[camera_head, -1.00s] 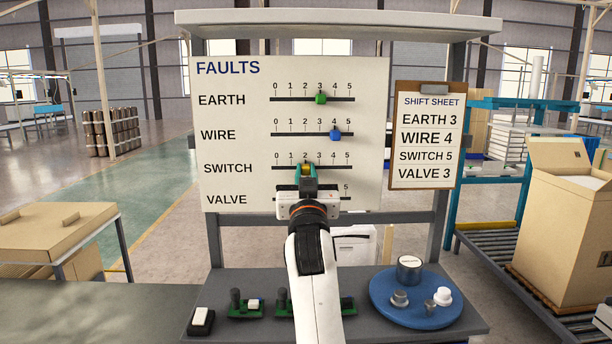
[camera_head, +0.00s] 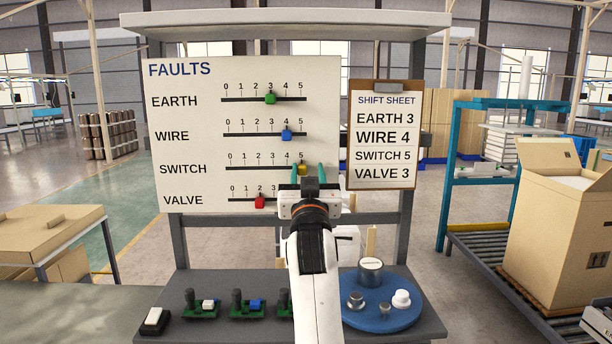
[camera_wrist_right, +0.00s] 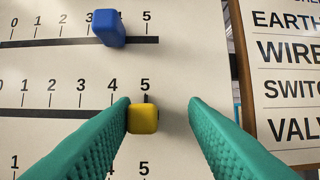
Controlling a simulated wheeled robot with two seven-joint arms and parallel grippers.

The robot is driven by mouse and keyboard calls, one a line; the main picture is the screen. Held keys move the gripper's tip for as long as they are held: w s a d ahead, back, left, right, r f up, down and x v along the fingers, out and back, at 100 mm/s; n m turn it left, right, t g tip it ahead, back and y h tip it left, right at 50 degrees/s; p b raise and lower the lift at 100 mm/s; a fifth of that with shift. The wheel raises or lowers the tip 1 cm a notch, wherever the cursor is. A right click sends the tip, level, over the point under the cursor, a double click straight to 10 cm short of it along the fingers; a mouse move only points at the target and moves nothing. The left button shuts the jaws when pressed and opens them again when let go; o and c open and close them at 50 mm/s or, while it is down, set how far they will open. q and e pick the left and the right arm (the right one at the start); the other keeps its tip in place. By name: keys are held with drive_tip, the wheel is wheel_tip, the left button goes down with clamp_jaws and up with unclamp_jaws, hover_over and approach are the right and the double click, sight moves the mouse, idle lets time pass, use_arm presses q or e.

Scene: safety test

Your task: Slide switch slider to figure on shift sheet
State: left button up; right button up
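The yellow switch slider (camera_head: 303,169) sits at the right end of the SWITCH scale on the white faults board (camera_head: 190,90). In the right wrist view the yellow slider (camera_wrist_right: 142,118) is just below the 5. My right gripper (camera_head: 308,167) is open at the board. In the wrist view its green fingers (camera_wrist_right: 160,102) straddle the slider, with the left finger close against its left side and a clear gap to the right finger. I cannot tell whether the left finger touches. The shift sheet (camera_head: 381,146) reads SWITCH 5. My left gripper is out of view.
The green earth slider (camera_head: 270,97) is at 3 and the blue wire slider (camera_head: 287,132) at 4. The red valve slider (camera_head: 260,202) is just below the gripper's left, near 2. A blue round tray (camera_head: 384,318) with knobs stands on the bench below.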

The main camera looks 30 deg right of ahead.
drive_tip(key=shift+w+a, duration=0.15)
drive_tip(key=shift+a, duration=0.1)
drive_tip(key=shift+a+f, duration=0.15)
drive_tip(key=shift+a, duration=0.05)
use_arm(q)
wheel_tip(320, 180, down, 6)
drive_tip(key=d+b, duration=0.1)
drive_tip(key=b, duration=0.5)
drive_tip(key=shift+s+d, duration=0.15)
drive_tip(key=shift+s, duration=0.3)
use_arm(e)
drive_tip(key=v, duration=1.1)
drive_tip(key=shift+s, duration=0.5)
drive_tip(key=shift+d+f, duration=0.1)
